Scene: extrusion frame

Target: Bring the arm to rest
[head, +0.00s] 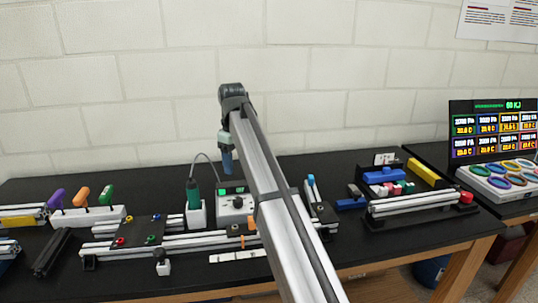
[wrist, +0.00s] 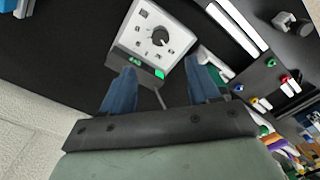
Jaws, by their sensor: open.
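My arm (head: 280,215) reaches up and over the black bench in the head view, its wrist bent downward at the far end. My gripper (head: 227,164) hangs above the back of the bench, pointing down, with blue fingers. In the wrist view my gripper (wrist: 163,86) shows two blue fingers spread apart with nothing between them. Beyond the fingertips is a white control box (wrist: 155,36) with a dial and green display. The same box (head: 236,205) shows in the head view below my gripper.
A green-handled tool (head: 193,196) stands in a white holder beside the box. Aluminium extrusions (head: 180,243) lie in front. Purple, orange and green handles (head: 81,196) stand at left. A parts tray (head: 420,208) is at right, near a lit display (head: 495,128). A block wall (head: 150,100) rises behind.

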